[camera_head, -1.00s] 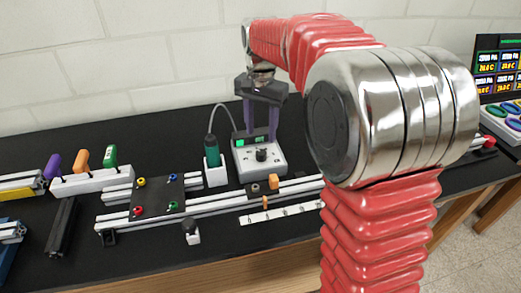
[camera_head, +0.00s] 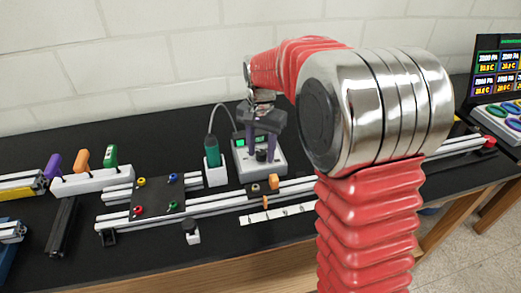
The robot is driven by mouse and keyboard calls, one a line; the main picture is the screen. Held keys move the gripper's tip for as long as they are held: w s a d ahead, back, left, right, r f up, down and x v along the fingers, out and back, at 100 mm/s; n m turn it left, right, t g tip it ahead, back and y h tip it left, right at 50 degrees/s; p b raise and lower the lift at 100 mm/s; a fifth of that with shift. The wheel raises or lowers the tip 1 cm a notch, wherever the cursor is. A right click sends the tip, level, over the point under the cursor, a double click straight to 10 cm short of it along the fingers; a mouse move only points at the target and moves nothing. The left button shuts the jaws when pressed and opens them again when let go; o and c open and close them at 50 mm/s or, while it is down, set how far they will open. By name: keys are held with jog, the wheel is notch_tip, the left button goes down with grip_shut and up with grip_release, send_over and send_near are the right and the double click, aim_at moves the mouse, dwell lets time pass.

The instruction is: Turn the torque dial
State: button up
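The torque dial is a small black knob (camera_head: 261,155) on the sloped top of a white control box (camera_head: 272,169) with a lit green display (camera_head: 240,142). My gripper (camera_head: 262,150) points down over the box, its two purple-grey fingers apart, one on each side of the dial. The fingertips are close to dial height. I cannot tell whether they touch the dial.
A green-handled tool (camera_head: 212,152) stands in a white holder just left of the box, with a cable arching from it. Aluminium rails, a black plate (camera_head: 157,196) with coloured knobs, and an orange block (camera_head: 273,181) lie in front. A screen panel (camera_head: 497,75) stands far right.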

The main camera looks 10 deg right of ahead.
jog(key=shift+a, duration=0.1)
jog(key=c, duration=0.9)
jog(key=shift+n, duration=0.3)
jog(key=n, duration=0.2)
jog(key=shift+n, duration=2.2)
jog(key=o, duration=1.1)
jog(key=shift+c, duration=0.2)
